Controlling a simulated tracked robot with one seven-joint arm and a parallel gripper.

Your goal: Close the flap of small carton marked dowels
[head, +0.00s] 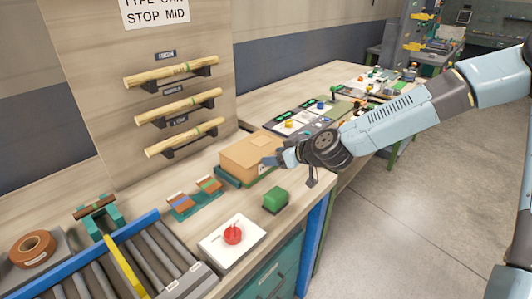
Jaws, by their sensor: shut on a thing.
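The small brown carton (247,156) sits on a green base on the wooden bench, near the middle of the head view. Its top looks mostly flat; I cannot make out the flap's angle or read any mark at this size. My gripper (272,161) reaches in from the right and is at the carton's right side, shut on a part of it. The fingertips are small and partly merge with the carton's edge, so the exact part held is hard to see.
A green block (275,200) and a red button on a white plate (233,234) stand in front. Small coloured pieces (195,196) lie left of the carton. A roller conveyor (130,265) is at front left. Trays with parts (305,122) lie beyond.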

